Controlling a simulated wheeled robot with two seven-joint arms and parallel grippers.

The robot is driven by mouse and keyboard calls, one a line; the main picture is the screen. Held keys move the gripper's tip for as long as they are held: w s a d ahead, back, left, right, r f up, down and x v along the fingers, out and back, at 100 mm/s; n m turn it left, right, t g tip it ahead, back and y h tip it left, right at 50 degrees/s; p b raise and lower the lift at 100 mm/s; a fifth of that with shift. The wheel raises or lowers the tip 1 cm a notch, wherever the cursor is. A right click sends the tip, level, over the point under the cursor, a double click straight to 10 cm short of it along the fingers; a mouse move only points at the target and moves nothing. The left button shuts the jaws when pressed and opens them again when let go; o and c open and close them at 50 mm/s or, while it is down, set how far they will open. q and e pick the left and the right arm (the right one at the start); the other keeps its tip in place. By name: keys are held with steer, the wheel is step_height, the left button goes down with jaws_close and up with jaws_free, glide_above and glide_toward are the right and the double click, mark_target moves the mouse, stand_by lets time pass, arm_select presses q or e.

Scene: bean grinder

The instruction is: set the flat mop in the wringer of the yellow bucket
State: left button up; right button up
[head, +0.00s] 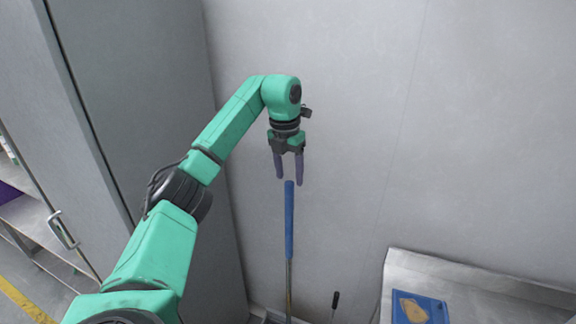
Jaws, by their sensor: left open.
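A mop handle with a blue grip (289,222) and a thinner shaft below it stands upright near the grey wall. Its lower end runs out of the bottom of the picture, so the mop head is hidden. My right gripper is not in view.
A grey cabinet (150,120) stands on the left. A metal table (470,291) at the lower right bears a blue tray (436,310) with tan contents. A dark-handled tool (335,300) stands between the mop and the table. The wall above is clear.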

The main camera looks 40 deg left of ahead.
arm_select(q)
steer(key=r, duration=0.1)
steer(key=r+p, duration=0.1)
steer(key=r, duration=0.1)
steer(key=r+p, duration=0.1)
steer(key=r, duration=0.1)
steer(key=shift+s+r, duration=0.2)
steer(key=shift+s, duration=0.15)
steer(key=shift+d+f, duration=0.1)
